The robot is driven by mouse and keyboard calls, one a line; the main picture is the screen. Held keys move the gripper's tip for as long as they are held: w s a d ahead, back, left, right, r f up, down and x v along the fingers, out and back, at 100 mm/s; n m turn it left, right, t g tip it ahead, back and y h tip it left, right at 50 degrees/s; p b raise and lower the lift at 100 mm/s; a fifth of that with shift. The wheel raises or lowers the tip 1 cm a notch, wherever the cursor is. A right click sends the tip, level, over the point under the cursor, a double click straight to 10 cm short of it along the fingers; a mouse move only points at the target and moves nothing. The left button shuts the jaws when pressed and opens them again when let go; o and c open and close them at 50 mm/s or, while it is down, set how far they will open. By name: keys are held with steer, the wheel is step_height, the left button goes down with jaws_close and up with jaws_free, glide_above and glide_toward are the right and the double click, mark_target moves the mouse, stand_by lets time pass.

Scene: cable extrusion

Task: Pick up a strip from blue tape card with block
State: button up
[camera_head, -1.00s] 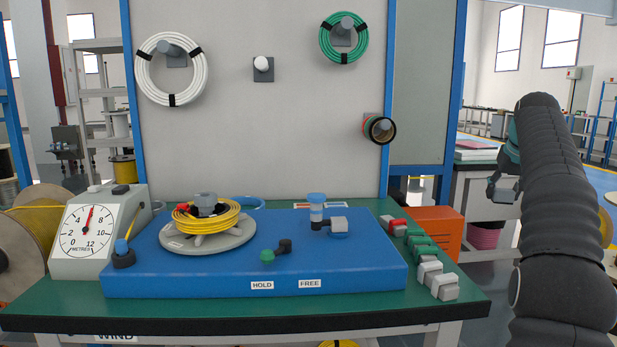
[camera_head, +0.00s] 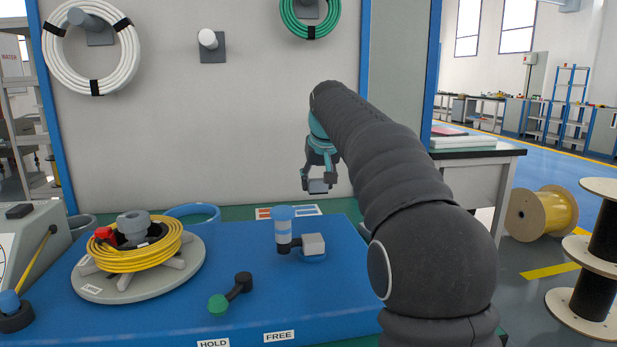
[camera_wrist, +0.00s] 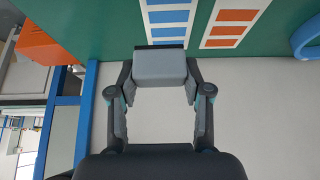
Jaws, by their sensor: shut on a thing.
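My gripper (camera_head: 318,184) is above the back right of the bench, in front of the pale panel. In the wrist view it (camera_wrist: 160,85) is shut on a grey block (camera_wrist: 160,66). The block has a thin dark edge on its far side. The blue tape card (camera_wrist: 193,22) is white with several blue strips; the block overlaps its near end in the picture. In the head view the card (camera_head: 307,210) lies at the bench's back edge, below my gripper and apart from it.
A card with orange strips (camera_wrist: 210,36) lies beside the blue one. A blue-capped post (camera_head: 283,230) and yellow cable coil (camera_head: 125,258) stand on the blue bench top. The panel (camera_head: 230,130) rises close behind.

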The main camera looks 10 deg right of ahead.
steer(key=shift+w+a, duration=0.1)
steer(key=shift+a, duration=0.45)
steer(key=shift+a+f, duration=0.1)
steer(key=shift+f, duration=0.2)
step_height(320, 180, down, 6)
steer(key=b, duration=0.7)
steer(key=shift+f, duration=0.2)
steer(key=shift+f+b, duration=0.55)
steer(key=shift+f, duration=0.15)
stand_by(0.5)
step_height(320, 180, up, 8)
steer(key=p, duration=0.8)
steer(key=shift+r, duration=0.15)
